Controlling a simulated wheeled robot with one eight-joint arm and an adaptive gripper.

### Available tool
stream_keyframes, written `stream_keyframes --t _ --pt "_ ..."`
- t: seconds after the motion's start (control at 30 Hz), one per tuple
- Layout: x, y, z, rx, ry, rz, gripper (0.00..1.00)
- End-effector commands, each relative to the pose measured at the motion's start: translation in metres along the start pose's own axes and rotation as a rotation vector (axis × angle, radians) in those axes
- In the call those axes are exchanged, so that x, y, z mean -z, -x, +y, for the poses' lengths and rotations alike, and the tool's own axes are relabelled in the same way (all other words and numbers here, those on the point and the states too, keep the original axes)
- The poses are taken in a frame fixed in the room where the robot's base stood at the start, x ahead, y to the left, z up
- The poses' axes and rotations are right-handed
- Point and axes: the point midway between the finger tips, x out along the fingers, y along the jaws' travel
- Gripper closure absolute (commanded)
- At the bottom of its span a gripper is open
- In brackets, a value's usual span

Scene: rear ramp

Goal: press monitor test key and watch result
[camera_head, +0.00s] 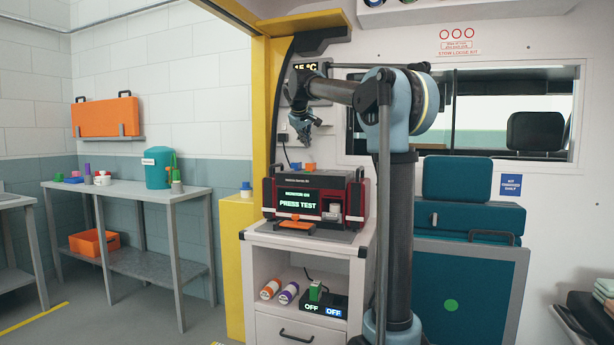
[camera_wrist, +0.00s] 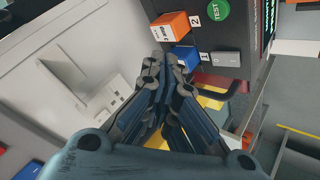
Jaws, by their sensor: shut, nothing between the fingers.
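The red and black monitor (camera_head: 315,202) sits on top of a white cabinet in the head view. Its screen (camera_head: 300,199) reads "PRESS TEST". In the wrist view a round green TEST key (camera_wrist: 215,9) lies at the top edge, on the dark panel beside an orange block (camera_wrist: 174,26) by the number 2 and a blue block (camera_wrist: 184,56) by the number 1. My gripper (camera_head: 305,138) hangs above the monitor, apart from it. In the wrist view my gripper (camera_wrist: 165,62) is shut and empty, its fingertips in line with the blue block and short of the green key.
The cabinet (camera_head: 294,243) has a shelf with orange and purple rolls and a box (camera_head: 322,304) marked OFF twice. A yellow post (camera_head: 263,130) stands left of the monitor. A teal seat (camera_head: 467,200) stands right of my arm. A grey table (camera_head: 130,190) is at far left.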

Motion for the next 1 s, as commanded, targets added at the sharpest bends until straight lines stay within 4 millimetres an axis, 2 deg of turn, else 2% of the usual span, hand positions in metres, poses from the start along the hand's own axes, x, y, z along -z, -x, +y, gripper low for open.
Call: stream_keyframes --t 0.7,1.0 --pt "-0.037 -0.051 -0.037 0.0 0.0 0.0 1.0" --pt "-0.044 -0.06 -0.044 0.0 0.0 0.0 1.0"
